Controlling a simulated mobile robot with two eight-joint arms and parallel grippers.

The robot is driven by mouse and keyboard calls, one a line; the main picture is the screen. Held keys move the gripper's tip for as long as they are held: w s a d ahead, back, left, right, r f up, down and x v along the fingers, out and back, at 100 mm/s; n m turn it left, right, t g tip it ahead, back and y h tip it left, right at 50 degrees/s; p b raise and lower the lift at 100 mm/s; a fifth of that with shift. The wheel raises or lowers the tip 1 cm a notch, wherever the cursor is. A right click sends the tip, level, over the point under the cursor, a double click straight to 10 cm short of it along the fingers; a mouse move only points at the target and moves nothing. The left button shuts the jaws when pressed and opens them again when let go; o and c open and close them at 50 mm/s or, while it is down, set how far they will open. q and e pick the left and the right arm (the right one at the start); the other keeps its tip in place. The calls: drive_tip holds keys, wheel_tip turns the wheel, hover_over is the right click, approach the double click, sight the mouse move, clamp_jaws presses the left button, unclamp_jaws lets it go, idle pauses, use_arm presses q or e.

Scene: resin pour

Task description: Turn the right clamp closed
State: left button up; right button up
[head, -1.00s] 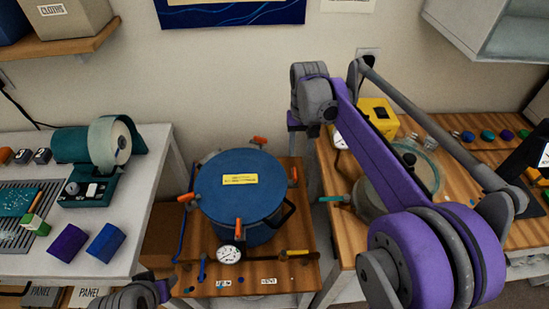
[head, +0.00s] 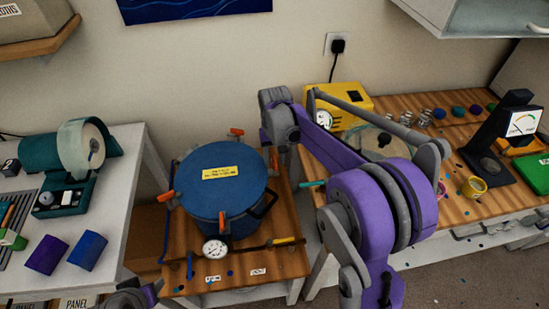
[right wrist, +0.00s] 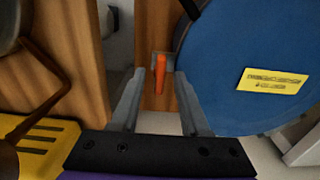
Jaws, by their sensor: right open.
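The blue pressure pot (head: 225,190) stands on a wooden stand, its lid ringed by orange-handled clamps. The right clamp (head: 275,158) shows at the lid's right edge, just beside my right arm. In the right wrist view the orange handle of the right clamp (right wrist: 160,75) stands between the tips of my right gripper (right wrist: 161,95). The gripper is open, one finger on each side, with gaps to the handle. In the head view my arm mostly hides this gripper. Only a piece of my left arm shows at the bottom left; its gripper is out of view.
A pressure gauge (head: 215,249) and a yellow-handled valve (head: 285,241) sit at the pot's front. A right bench holds a yellow box (head: 345,98) and a dark stand (head: 490,140).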

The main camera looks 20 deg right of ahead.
clamp_jaws()
use_arm(q)
drive_tip(key=shift+f, duration=0.1)
use_arm(e)
drive_tip(key=shift+n, duration=0.3)
drive_tip(key=n+b, duration=0.1)
drive_tip(key=n, duration=0.7)
drive_tip(key=n+b, duration=0.1)
drive_tip(key=n, duration=0.3)
drive_tip(key=shift+n, duration=0.3)
use_arm(q)
drive_tip(key=shift+s+f, duration=0.3)
drive_tip(key=shift+f, duration=0.45)
drive_tip(key=shift+s+f, duration=0.25)
drive_tip(key=shift+f, duration=0.5)
use_arm(e)
drive_tip(key=shift+n, duration=2.3)
